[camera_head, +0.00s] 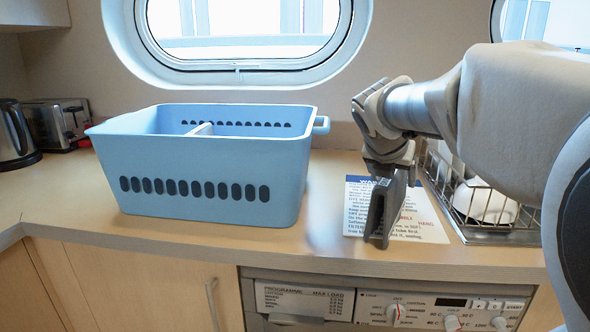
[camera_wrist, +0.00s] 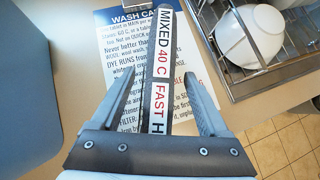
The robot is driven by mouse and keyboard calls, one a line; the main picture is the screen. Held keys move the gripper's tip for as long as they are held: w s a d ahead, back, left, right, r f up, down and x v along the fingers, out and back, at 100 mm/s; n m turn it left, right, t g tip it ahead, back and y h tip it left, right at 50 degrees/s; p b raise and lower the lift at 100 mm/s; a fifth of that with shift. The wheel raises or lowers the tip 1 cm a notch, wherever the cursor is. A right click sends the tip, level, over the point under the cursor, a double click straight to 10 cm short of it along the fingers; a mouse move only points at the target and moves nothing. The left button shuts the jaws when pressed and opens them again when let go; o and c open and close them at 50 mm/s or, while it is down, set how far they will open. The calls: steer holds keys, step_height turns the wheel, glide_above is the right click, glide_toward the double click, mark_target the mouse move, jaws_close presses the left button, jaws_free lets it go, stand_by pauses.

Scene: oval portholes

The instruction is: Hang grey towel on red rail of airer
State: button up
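I see no grey towel and no airer with a red rail in either view. My gripper (camera_head: 378,240) points down over the front of the counter, above a printed wash card (camera_head: 418,225). In the wrist view its two fingers (camera_wrist: 163,80) stand apart. A grey-edged strip (camera_wrist: 160,60) lettered "MIXED 40 C FAST H" shows between them. I cannot tell whether the strip is held or lies beyond the fingers. The wash card also shows in the wrist view (camera_wrist: 108,50), partly covered by the strip and fingers.
A blue divided basket (camera_head: 200,165) stands left of my gripper. A wire dish rack (camera_head: 480,205) with white crockery stands close on the right. A toaster (camera_head: 58,122) and kettle (camera_head: 15,135) are far left. A control panel (camera_head: 395,308) sits below the counter edge.

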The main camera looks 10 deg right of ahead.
mark_target(384, 184)
steer(key=shift+r, duration=0.1)
steer(key=shift+s+a+r, duration=0.1)
steer(key=shift+a+r, duration=0.05)
steer(key=shift+r, duration=0.1)
steer(key=p+v, duration=0.4)
steer(key=v, duration=0.6)
steer(key=shift+s+a+r, duration=0.1)
steer(key=shift+s+r, duration=0.1)
steer(key=shift+s+a+r, duration=0.15)
steer(key=shift+s+r, duration=0.05)
steer(key=shift+s+a, duration=0.1)
steer(key=shift+s, duration=0.1)
steer(key=s+a+f+m+y, duration=0.2)
steer(key=s+f+m, duration=0.3)
steer(key=m, duration=0.4)
steer(key=s+a+f+m+g+y, duration=0.1)
steer(key=s+a+f+m, duration=0.3)
steer(key=s+m, duration=0.3)
steer(key=s+a+f+m+y, duration=0.2)
steer(key=s+f+m, duration=0.3)
steer(key=m, duration=0.7)
steer(key=shift+s+a+f+y, duration=0.3)
steer(key=shift+s+a+f, duration=0.15)
steer(key=shift+s, duration=0.1)
steer(key=shift+r, duration=0.15)
